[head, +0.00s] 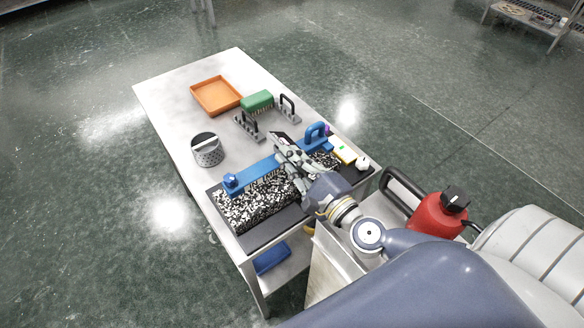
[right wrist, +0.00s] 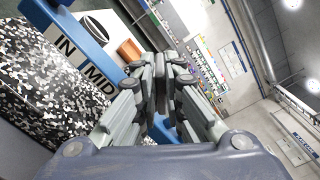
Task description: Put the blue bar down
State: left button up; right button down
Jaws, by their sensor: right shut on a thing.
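The blue bar (head: 258,174) is a long bar with a knob at its left end and a loop handle at its right end. It lies along the far side of a black-and-white speckled block (head: 250,207); whether it touches the block I cannot tell. My right gripper (head: 281,145) is shut on the bar near its middle and hides part of it. In the right wrist view the bar (right wrist: 72,30) carries white labels reading "IN" and "MID" beside the speckled block (right wrist: 38,78), and the closed fingers (right wrist: 163,85) cover its continuation. My left gripper is not in view.
The block sits on a dark plate (head: 262,238) at the near end of the table (head: 170,90). Behind stand a perforated metal can (head: 207,153), an orange tray (head: 196,101), a green brush (head: 257,100) and black-handled tools (head: 248,127). A red canister (head: 437,216) stands at right.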

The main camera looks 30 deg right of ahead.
notch_tip(320, 180, down, 3)
jog(key=shift+f+b, duration=0.1)
jog(key=shift+b, duration=0.3)
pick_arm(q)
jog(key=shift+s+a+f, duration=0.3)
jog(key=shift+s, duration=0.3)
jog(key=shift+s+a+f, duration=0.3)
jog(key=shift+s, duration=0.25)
pick_arm(e)
jog(key=c, duration=1.7)
grip_release()
jog(key=shift+a+f, duration=0.1)
jog(key=shift+f, duration=0.05)
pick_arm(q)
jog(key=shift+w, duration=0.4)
pick_arm(e)
jog(key=shift+s, duration=0.15)
